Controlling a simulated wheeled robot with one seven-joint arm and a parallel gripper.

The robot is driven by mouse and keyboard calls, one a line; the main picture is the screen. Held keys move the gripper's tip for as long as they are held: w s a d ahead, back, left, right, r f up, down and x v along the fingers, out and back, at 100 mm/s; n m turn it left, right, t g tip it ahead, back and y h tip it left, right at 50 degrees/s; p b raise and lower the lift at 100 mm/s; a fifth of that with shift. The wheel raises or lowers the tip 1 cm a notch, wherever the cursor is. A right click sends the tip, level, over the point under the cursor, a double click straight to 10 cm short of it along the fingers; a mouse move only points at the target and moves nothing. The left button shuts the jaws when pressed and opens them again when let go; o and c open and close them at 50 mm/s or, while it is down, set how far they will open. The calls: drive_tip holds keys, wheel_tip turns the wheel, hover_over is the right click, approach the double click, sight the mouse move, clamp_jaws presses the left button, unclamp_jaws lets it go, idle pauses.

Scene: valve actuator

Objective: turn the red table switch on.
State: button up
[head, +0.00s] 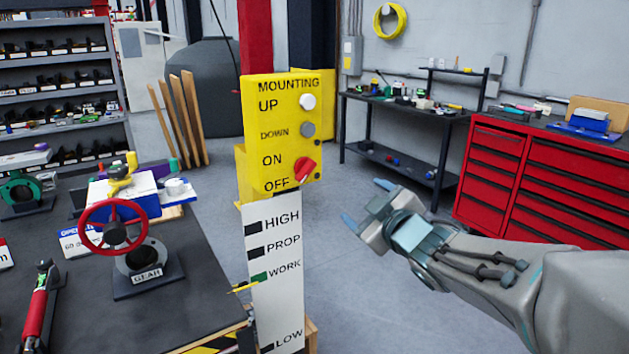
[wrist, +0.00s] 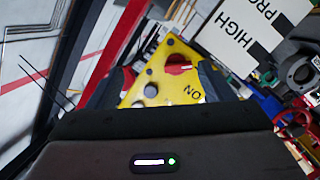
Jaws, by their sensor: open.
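The red switch (head: 305,168) is a knob on the front of a yellow control box (head: 256,118), beside the ON and OFF labels. Its pale pointer mark is at its lower left, towards OFF. In the wrist view the red switch (wrist: 176,64) shows between the fingers, nearer the right one, with the yellow panel (wrist: 165,90) behind it. My gripper (head: 367,203) is open and empty, to the right of the box and a little lower than the knob, apart from it in the head view. It also shows in the wrist view (wrist: 168,80).
A white button (head: 308,101) and a grey button (head: 307,130) sit above the switch. A white label board (head: 280,320) stands below. A dark table (head: 200,305) with a red handwheel (head: 115,235) is at left. Red drawers (head: 490,165) stand at right; floor between is clear.

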sight(309, 173)
drive_tip(key=w+a+n+y, duration=0.1)
drive_tip(key=w+a, duration=0.2)
drive_tip(key=w+a+n+y, duration=0.1)
drive_tip(key=w+a, duration=0.3)
drive_tip(key=w+a+r+n+y+p, duration=0.1)
drive_tip(key=w+a, duration=0.3)
drive_tip(key=shift+w+a+r+g+y, duration=0.1)
drive_tip(key=shift+a+g+y, duration=0.2)
drive_tip(key=shift+y, duration=0.1)
drive_tip(key=shift+d, duration=0.1)
drive_tip(key=c, duration=1)
